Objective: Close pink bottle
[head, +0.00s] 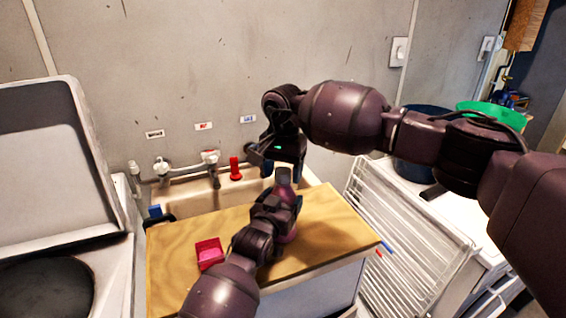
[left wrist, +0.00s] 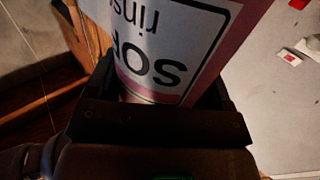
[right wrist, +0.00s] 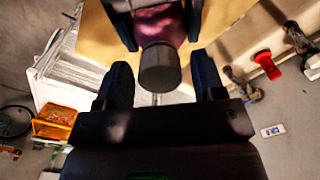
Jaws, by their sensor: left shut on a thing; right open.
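My left gripper (head: 279,203) is shut around the bottle's body. A dark grey cap (right wrist: 160,68) sits at the bottle's top and also shows in the head view (head: 283,175); whether it is tight I cannot tell. My right gripper (right wrist: 162,85) is open above the bottle, pointing down. Its fingers lie on either side of the cap, with visible gaps.
The wooden counter top (head: 335,225) bears a small red box (head: 209,250) with pink contents. Behind it is a sink with taps and a red object (head: 235,168). A white drying rack (head: 400,235) stands at the right. An open washer lid (head: 60,160) stands at the left.

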